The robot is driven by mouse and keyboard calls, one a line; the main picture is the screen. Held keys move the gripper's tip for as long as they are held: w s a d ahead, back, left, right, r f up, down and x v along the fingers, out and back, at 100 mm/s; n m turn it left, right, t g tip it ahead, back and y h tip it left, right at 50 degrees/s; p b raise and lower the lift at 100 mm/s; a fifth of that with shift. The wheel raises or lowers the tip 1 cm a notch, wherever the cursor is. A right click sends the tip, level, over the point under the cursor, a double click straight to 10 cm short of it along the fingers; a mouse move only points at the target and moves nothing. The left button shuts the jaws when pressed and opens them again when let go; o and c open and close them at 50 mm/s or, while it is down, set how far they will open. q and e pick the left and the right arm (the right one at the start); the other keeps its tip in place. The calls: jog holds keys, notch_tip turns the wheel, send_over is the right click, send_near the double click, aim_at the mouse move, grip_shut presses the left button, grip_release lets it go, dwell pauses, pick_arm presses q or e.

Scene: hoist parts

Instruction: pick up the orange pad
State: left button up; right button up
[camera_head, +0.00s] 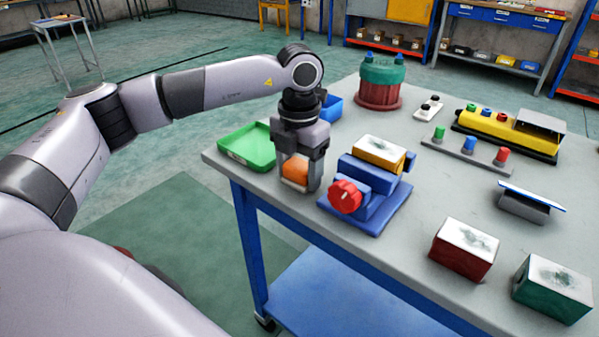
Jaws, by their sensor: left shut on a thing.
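The orange pad (295,168) is a small orange block near the left edge of the grey-topped table (400,262). My left gripper (299,176) points straight down with its fingers on either side of the pad, and it is shut on it. Part of the pad is hidden behind the fingers. I cannot tell whether the pad touches the tabletop. My right gripper is not in view.
A green tray (232,153) lies left of the gripper and a blue bin (332,107) behind it. A blue vise (375,205) with a red knob (345,196) stands close on the right. Red (463,255) and green (552,290) blocks sit at front right.

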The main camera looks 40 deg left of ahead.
pick_arm(q)
jog(key=shift+r, duration=0.15)
notch_tip(320, 180, up, 15)
jog(key=p, duration=0.1)
notch_tip(320, 180, up, 5)
jog(key=p, duration=0.2)
send_over(300, 164)
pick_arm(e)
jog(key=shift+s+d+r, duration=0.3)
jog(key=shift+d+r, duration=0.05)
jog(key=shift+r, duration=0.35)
